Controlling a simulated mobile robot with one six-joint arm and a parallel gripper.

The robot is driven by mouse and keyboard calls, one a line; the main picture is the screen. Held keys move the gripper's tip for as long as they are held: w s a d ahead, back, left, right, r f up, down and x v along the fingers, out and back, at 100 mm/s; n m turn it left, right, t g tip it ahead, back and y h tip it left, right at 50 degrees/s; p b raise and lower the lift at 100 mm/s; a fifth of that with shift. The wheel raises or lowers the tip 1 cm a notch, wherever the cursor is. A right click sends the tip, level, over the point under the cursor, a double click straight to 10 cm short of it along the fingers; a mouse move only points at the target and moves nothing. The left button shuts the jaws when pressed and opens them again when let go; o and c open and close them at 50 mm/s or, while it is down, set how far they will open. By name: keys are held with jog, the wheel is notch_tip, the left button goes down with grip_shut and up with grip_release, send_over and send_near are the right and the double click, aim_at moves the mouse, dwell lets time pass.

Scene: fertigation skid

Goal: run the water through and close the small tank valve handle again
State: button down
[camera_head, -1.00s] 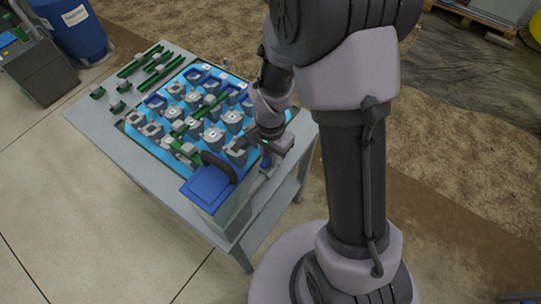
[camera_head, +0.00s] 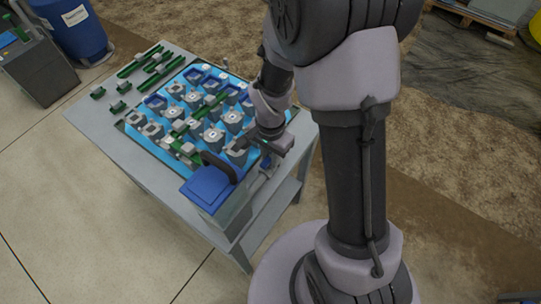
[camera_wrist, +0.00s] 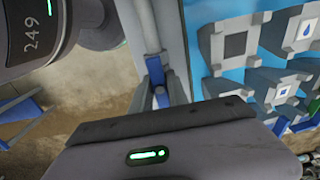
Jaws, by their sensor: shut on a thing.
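The small tank (camera_head: 213,200) stands at the near corner of the table, with a blue lid and a dark hose or handle arching over it. My gripper (camera_head: 265,160) is low beside it, at the table's right edge. In the wrist view my gripper's fingers (camera_wrist: 158,84) are shut on a narrow blue piece, the small tank valve handle (camera_wrist: 161,98). The handle's pivot and exact angle are hard to make out, as the fingers and gripper body cover part of it. No water flow can be made out.
The grey table (camera_head: 100,133) carries a blue panel (camera_head: 152,147) with several grey blocks and green bars close left of my gripper. A blue drum (camera_head: 80,35) and a grey cabinet (camera_head: 38,70) stand at the upper left. The floor in front is clear.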

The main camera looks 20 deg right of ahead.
dwell(0.4)
jog(key=shift+f+m+b, duration=0.25)
jog(key=shift+m+b, duration=0.4)
jog(key=shift+m, duration=0.15)
jog(key=m+b, duration=0.1)
jog(key=m, duration=0.1)
jog(key=shift+w+f+m+b, duration=0.1)
jog(key=shift+f+m+b, duration=0.05)
jog(key=shift+m+b, duration=0.25)
jog(key=m+b, duration=0.2)
jog(key=m, duration=0.3)
jog(key=shift+m, duration=0.4)
jog(key=m, duration=0.2)
jog(key=shift+s+r+m, duration=0.2)
jog(key=shift+r+m, duration=0.2)
jog(key=m, duration=0.6)
jog(key=shift+w, duration=0.1)
jog(key=c, duration=1.2)
grip_release()
